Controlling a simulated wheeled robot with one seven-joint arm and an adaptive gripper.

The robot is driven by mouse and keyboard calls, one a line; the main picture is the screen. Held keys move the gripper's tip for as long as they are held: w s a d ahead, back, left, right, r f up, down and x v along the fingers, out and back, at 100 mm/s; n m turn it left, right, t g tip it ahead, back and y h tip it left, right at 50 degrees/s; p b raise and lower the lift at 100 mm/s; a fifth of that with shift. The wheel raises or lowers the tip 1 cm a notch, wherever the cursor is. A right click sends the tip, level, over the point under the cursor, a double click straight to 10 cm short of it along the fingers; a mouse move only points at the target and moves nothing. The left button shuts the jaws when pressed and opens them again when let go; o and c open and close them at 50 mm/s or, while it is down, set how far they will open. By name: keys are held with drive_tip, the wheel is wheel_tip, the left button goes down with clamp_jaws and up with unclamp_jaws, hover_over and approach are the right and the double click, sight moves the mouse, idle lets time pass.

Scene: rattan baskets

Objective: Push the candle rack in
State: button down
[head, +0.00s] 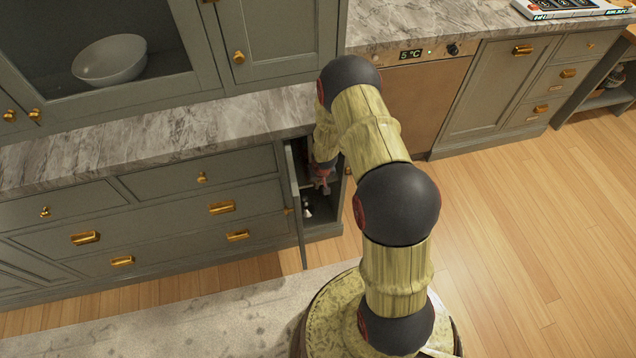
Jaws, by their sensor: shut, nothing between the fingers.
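A narrow grey cabinet compartment (325,208) stands open at the corner of the counter, with its thin door or front panel (297,205) sticking out toward me. No candle rack can be clearly made out. A small pale object (307,208) shows low inside the compartment, too small to identify. My gripper (321,182) is at the compartment opening, just right of the thin panel and under the counter edge. It is shut and empty, small in the picture and partly hidden by my arm. I cannot tell whether it touches anything inside.
A marble counter (150,140) overhangs grey drawers with gold handles left of the opening. A brown-fronted appliance (425,100) with a "5 °C" display stands to the right. A pale rug (180,322) lies in front. The wooden floor (530,220) at right is clear.

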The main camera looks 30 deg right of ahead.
drive_tip(key=shift+w+d+p, duration=0.25)
drive_tip(key=shift+w+p, duration=0.45)
drive_tip(key=shift+w, duration=0.2)
drive_tip(key=shift+s, duration=0.1)
